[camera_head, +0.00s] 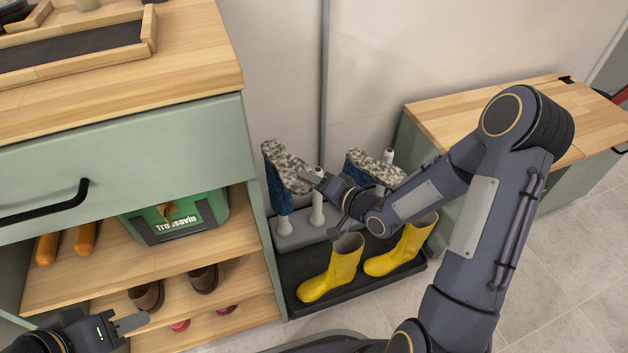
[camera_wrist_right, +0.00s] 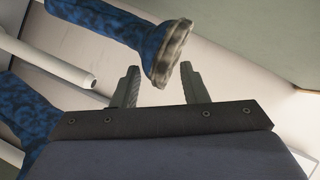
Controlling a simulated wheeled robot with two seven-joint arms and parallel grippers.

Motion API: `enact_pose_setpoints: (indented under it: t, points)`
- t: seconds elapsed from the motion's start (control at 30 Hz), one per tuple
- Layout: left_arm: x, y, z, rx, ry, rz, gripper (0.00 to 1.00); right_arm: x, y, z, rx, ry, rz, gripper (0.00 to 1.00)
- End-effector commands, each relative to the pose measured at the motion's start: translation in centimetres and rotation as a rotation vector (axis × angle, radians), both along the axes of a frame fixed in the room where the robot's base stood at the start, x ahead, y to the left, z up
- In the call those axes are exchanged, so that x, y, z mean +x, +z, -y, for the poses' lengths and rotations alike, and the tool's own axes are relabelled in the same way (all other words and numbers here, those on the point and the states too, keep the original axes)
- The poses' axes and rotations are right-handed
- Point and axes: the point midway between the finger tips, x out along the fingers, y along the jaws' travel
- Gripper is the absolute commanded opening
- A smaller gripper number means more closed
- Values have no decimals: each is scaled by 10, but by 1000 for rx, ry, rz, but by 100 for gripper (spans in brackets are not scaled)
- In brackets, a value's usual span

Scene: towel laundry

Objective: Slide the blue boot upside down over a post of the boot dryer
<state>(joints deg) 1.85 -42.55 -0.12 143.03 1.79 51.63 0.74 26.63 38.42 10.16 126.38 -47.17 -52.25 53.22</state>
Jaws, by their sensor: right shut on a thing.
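A blue boot with a mottled grey-and-white sole (camera_head: 285,163) is upside down at the left of the grey boot dryer (camera_head: 297,238), its blue shaft right above a left post whose base shows; how far the post reaches inside is hidden. My right gripper (camera_head: 313,178) is shut on this boot at the sole end; the boot's end also shows between the fingertips in the right wrist view (camera_wrist_right: 165,52). A second such boot (camera_head: 372,166) is upside down further right, partly behind my right arm. My left gripper (camera_head: 128,324) is low at the left, away from the boots; its jaw gap is unclear.
A bare white post (camera_head: 318,212) stands right of the held boot. Yellow boots (camera_head: 332,270) stand on a black tray (camera_head: 303,308) in front of the dryer. The green cabinet (camera_head: 255,190) is close on the left, and a wooden-topped bench (camera_head: 440,115) on the right.

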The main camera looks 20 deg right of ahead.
Motion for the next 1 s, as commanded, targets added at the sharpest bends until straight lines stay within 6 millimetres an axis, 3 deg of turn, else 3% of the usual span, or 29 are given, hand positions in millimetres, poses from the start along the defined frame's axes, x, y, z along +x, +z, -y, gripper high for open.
enact_pose_setpoints:
  t: [0.57,1.0]
  points:
    - [0,-43,0,0,0,0,36,0,-49,0,2,0,3,0]
    - [0,-45,0,0,0,0,36,1,-71,0,2,0,3,0]
